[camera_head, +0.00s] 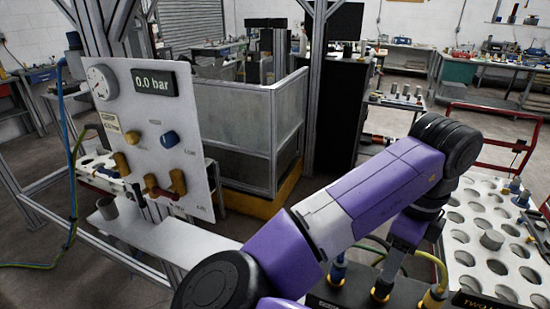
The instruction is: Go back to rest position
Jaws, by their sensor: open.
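My purple and grey arm rises from the bottom centre, bends at a black elbow joint at the upper right and comes down again. My gripper (394,268) is at its lower end, small and partly hidden behind the arm, above a black block (405,292) at the bottom right. Its jaws are open and I see nothing held in them. Fittings with blue and yellow collars stand on the block near the gripper. I cannot tell whether the gripper touches any of them.
A white panel (188,150) with a gauge (102,82) and a display (153,82) reading 0.0 bar stands at the left. A white holed tray (465,282) lies at the right. A grey-walled enclosure (232,115) and metal posts stand behind. Cables hang near the block.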

